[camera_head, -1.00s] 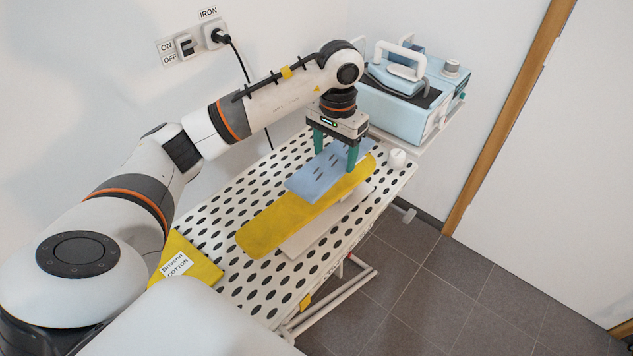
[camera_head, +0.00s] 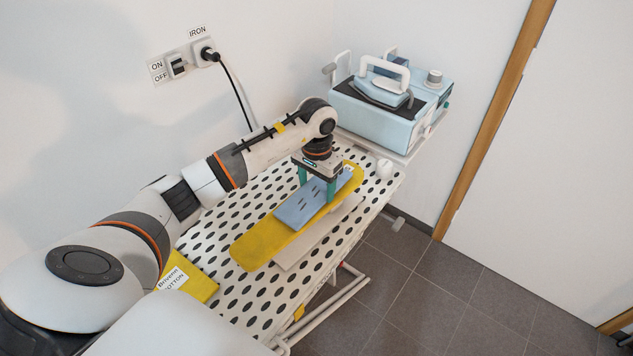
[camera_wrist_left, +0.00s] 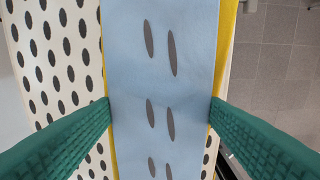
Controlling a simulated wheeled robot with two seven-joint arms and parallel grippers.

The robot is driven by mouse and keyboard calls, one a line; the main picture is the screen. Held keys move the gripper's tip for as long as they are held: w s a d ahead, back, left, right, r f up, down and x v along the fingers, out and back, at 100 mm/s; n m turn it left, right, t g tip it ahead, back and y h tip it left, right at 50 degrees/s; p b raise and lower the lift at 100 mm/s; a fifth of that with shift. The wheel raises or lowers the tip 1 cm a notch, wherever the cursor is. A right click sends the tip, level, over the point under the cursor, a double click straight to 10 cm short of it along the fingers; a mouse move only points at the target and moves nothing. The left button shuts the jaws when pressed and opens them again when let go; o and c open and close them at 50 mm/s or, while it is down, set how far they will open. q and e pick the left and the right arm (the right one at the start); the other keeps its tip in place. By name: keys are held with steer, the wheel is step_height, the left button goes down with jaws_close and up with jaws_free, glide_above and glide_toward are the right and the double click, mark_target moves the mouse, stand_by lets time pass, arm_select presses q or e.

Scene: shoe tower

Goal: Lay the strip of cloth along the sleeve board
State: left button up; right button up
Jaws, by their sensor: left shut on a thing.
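The sleeve board (camera_head: 258,248) is a long yellow padded board, running from lower left to upper right over the ironing table. The strip of cloth (camera_head: 300,212) is light blue with dark slits. It lines up lengthwise with the board, over its middle and far part, and yellow shows along its sides. My left gripper (camera_head: 318,192) points down with its green fingers at the cloth's two long edges, shut on it across its width. The left wrist view shows the cloth (camera_wrist_left: 160,70) flat between the fingers. I cannot tell whether it touches the board all along. My right gripper is out of view.
The ironing table (camera_head: 210,240) has a white cover with black ovals. A yellow labelled cloth (camera_head: 200,285) lies at the near left. The floor (camera_head: 450,290) is clear at right.

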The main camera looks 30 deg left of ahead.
mark_target(317, 190)
arm_select(q)
steer(key=shift+f+b, duration=0.15)
steer(key=shift+b, duration=0.15)
steer(key=o, duration=1)
steer(key=shift+c, duration=0.2)
steer(key=shift+r+p, duration=0.25)
steer(key=shift+p, duration=0.05)
steer(key=shift+r, duration=0.25)
step_height(317, 190, up, 12)
steer(key=b, duration=0.2)
steer(key=shift+f+b, duration=0.25)
steer(key=shift+b, duration=0.05)
